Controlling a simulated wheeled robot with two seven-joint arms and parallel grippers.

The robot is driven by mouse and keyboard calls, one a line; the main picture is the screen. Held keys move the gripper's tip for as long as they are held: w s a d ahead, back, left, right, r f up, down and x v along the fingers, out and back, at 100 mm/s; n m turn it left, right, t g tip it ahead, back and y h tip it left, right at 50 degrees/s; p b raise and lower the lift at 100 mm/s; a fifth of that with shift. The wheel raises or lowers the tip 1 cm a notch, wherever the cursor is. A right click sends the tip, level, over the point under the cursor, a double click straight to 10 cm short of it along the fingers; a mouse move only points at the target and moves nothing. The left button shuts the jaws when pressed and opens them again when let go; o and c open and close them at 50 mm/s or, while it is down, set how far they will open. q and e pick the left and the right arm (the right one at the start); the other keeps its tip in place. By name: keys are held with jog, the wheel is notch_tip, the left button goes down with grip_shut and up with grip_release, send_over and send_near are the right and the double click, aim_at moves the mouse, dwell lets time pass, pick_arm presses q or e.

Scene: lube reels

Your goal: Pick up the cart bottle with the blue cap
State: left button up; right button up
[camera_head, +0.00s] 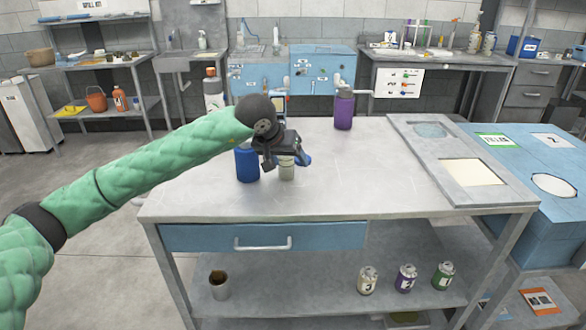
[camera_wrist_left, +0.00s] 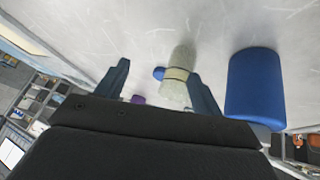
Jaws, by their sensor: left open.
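My left gripper (camera_head: 285,160) is open and low over the grey cart top (camera_head: 390,185). A pale cream bottle (camera_head: 287,172) stands beneath it, its upper part hidden by the gripper in the head view. In the left wrist view the cream bottle (camera_wrist_left: 180,75) shows between the open fingers (camera_wrist_left: 160,75), closer to the right one. A small blue patch (camera_wrist_left: 158,73) shows beside it; I cannot tell what it belongs to. A solid blue bottle (camera_head: 247,165) stands just left of the gripper; it also shows outside the fingers in the wrist view (camera_wrist_left: 255,90). No blue cap is clearly visible. My right gripper is out of view.
A grey panel (camera_head: 440,155) lies along the right edge, beside blue bins (camera_head: 545,215). Several cans (camera_head: 406,278) and a cup (camera_head: 219,287) sit on the lower shelf. The front right top is clear.

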aim_at(283, 160)
pick_arm(q)
jog(key=w+a, duration=0.1)
jog(key=w+a+r+y, duration=0.1)
jog(key=shift+w+a+r+m+t+y, duration=0.1)
jog(key=shift+a+r+m+t+y, duration=0.1)
jog(key=shift+a+m+t+y, duration=0.15)
jog(key=shift+x, duration=1.3)
jog(key=shift+p+x, duration=0.85)
jog(key=shift+x, duration=1.65)
jog(key=shift+d+f, duration=0.1)
jog(key=shift+d, duration=0.05)
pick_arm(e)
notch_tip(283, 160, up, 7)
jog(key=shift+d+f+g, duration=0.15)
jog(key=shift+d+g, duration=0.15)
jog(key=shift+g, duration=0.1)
pick_arm(q)
jog(key=c, duration=1.2)
